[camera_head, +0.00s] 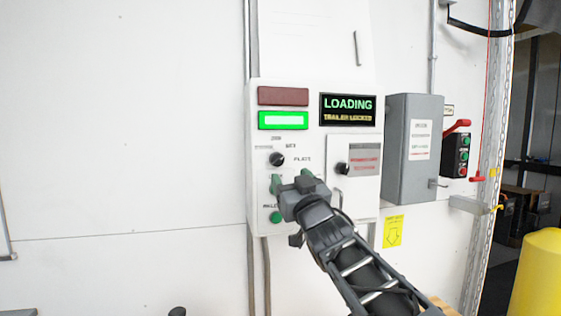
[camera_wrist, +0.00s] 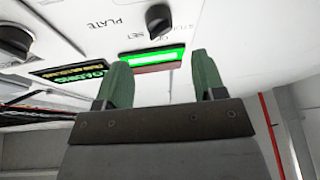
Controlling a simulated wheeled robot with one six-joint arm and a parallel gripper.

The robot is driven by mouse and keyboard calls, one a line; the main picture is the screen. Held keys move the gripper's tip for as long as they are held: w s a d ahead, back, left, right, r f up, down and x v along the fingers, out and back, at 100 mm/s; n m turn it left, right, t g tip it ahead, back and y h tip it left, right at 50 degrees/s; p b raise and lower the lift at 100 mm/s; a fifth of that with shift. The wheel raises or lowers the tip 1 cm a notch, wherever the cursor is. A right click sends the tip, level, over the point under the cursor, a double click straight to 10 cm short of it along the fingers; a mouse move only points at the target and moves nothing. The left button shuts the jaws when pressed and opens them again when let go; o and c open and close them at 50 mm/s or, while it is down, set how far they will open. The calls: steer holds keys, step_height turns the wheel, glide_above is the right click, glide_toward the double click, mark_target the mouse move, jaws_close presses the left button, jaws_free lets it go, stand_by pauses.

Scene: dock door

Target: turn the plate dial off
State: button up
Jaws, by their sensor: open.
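The plate dial (camera_head: 277,159) is a small black round knob on the white control panel (camera_head: 313,222), with small position labels around its upper side and the word PLATE to its right. It also shows in the wrist view (camera_wrist: 158,20), beyond the fingertips and near the middle of the gap. Its exact setting cannot be read. My gripper (camera_head: 291,178) is open and empty just below the dial in the head view. Its green fingers also show in the wrist view (camera_wrist: 160,62). They look apart from the dial.
A second black knob (camera_head: 343,168) sits to the right on a small panel door. A lit green lamp (camera_head: 283,120), a dark red lamp (camera_head: 283,96) and a LOADING display (camera_head: 347,109) are above. A green button (camera_head: 277,217) is below. A grey box (camera_head: 413,182) stands right.

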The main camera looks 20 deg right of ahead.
mark_target(281, 161)
steer(key=p+x, duration=0.2)
steer(key=x, duration=0.5)
steer(key=shift+w+r, duration=0.15)
steer(key=shift+w, duration=0.2)
steer(key=c, duration=0.9)
steer(key=n+y+p, duration=0.1)
steer(key=n, duration=0.1)
steer(key=n+y+p, duration=0.1)
steer(key=n, duration=0.1)
steer(key=n+g+p, duration=0.1)
steer(key=n, duration=0.1)
steer(key=shift+d+r+y, duration=0.1)
steer(key=shift+r+y, duration=0.2)
steer(key=shift+y, duration=0.1)
steer(key=n+g+y+p, duration=0.1)
steer(key=n+p, duration=0.1)
steer(key=n, duration=0.1)
steer(key=n+g+y+p, duration=0.1)
steer(key=n+p, duration=0.1)
steer(key=n, duration=0.1)
steer(key=shift+n+g, duration=0.3)
steer(key=shift+n, duration=0.1)
steer(key=shift+p, duration=0.3)
